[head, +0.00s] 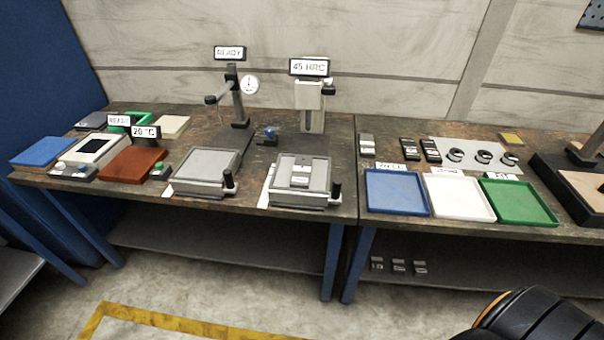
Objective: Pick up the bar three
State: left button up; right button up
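Several small bar-like blocks are in the head view, and I cannot read which one is bar three. A grey block (367,143) and two dark blocks, one at the left (410,149) and one at the right (431,149), are on the right table behind the trays. Three small grey blocks, left (377,264), middle (398,266) and right (420,268), are in a row on the lower shelf. Another grey block (300,175) is on the plate of the device with the "45 HRC" sign (310,67). Neither gripper's fingers are in view.
Blue (372,207), white (434,209) and green (497,217) trays line the right table's front edge. Three dark rings lie on a grey plate (470,146). A dial gauge stand (240,118) is on the left table. The floor in front is clear.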

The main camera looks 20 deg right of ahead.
aim_at(300, 176)
jog(key=i+j+z, duration=0.1)
jog(key=z, duration=0.25)
jog(key=i+j+z, duration=0.1)
jog(key=j+z, duration=0.55)
jog(key=i+l, duration=0.05)
